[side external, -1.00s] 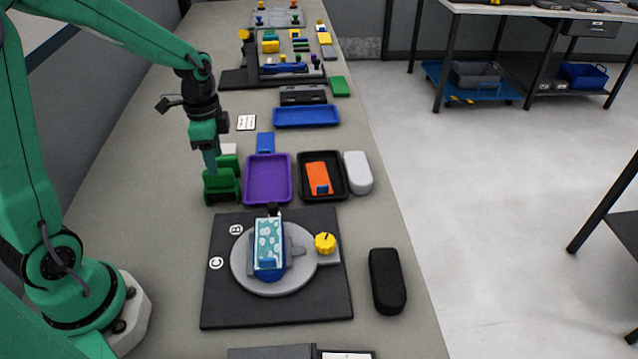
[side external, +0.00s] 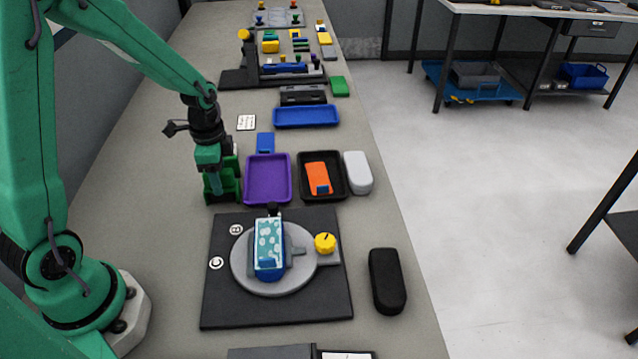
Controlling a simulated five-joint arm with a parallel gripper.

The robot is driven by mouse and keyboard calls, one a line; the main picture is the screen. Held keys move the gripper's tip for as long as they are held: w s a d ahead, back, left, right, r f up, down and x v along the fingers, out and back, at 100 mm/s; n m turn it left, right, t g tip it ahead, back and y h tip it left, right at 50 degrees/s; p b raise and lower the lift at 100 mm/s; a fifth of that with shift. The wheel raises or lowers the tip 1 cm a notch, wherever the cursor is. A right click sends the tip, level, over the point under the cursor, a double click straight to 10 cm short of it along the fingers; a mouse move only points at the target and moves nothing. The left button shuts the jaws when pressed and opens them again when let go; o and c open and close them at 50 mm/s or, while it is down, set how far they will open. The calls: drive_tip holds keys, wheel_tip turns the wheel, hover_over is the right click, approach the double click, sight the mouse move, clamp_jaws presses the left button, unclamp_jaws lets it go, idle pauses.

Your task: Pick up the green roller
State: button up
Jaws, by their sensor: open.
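A green stepped piece (side external: 232,182) stands on the table just left of the purple tray. It looks like a stand or roller holder, and I cannot tell a separate green roller apart from it. My gripper (side external: 216,188) points down in front of this green piece and overlaps it in the picture. The gripper is open with nothing visibly held. Its dark fingertips are small and partly lost against the green, so I cannot tell whether they touch it.
A purple tray (side external: 288,180) and a black tray (side external: 340,188) with an orange piece (side external: 317,177) lie to the right. A black board (side external: 222,305) with a grey turntable (side external: 245,280) is nearer.

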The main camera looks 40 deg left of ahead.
drive_tip(key=shift+c, duration=0.2)
clamp_jaws()
drive_tip(key=shift+r, duration=0.1)
drive_tip(key=shift+r, duration=0.7)
drive_tip(key=r, duration=0.3)
drive_tip(key=shift+d, duration=0.3)
drive_tip(key=s+d+r, duration=0.3)
drive_tip(key=d+r, duration=0.3)
drive_tip(key=d, duration=0.4)
drive_tip(key=shift+s+d+r, duration=0.2)
drive_tip(key=shift+s+r, duration=0.05)
drive_tip(key=shift+s, duration=0.15)
